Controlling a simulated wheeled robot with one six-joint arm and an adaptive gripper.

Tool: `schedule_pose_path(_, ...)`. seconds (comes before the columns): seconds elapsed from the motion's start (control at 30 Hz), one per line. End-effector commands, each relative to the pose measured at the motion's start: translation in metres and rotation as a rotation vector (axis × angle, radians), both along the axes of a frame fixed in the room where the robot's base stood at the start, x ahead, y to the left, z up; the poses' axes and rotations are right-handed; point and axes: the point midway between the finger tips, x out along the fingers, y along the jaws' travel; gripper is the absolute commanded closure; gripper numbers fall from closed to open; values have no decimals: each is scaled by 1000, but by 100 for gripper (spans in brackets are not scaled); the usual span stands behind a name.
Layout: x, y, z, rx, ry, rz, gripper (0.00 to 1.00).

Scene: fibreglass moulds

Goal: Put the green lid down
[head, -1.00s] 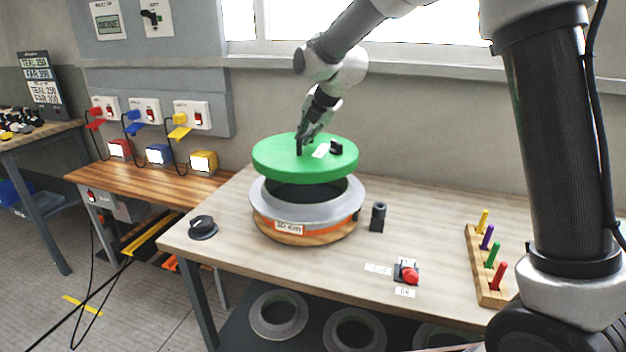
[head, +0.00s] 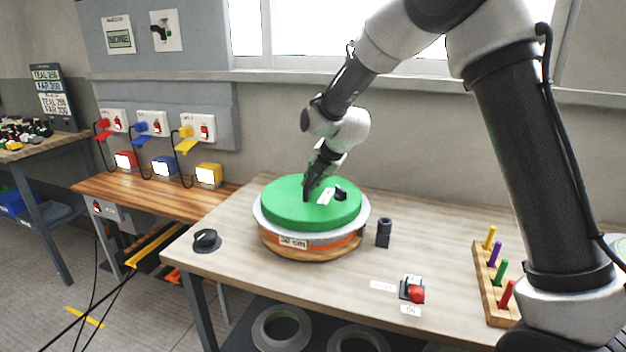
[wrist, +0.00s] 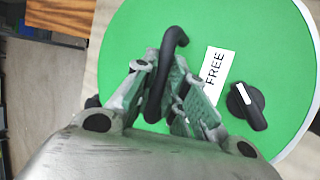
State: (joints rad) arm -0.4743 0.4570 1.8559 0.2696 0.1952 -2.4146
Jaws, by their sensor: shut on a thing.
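The green lid (head: 285,209) is a thick round disc with a white label and a black knob (head: 341,193) on top. In the head view it sits level on the grey flange of the round mould (head: 272,240), covering its opening. The mould has an orange band and a wooden base. My gripper (head: 308,192) is above the lid's middle. In the wrist view my gripper (wrist: 163,95) is shut on the lid's black bar handle (wrist: 172,45), beside a label reading "FREE" (wrist: 213,68). A pale rim shows at the lid's right edge.
A black cylinder (head: 383,233) stands right of the mould. A black dial (head: 206,240) is at the table's left edge. A red button switch (head: 414,290) and a rack of coloured pegs (head: 490,285) are to the right. The table front is mostly clear.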

Motion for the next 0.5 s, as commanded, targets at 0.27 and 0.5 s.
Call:
schedule_pose_path(0.27, 0, 0, -1, 0, 0, 0, 65)
schedule_pose_path(0.5, 0, 0, 2, 0, 0, 0, 65)
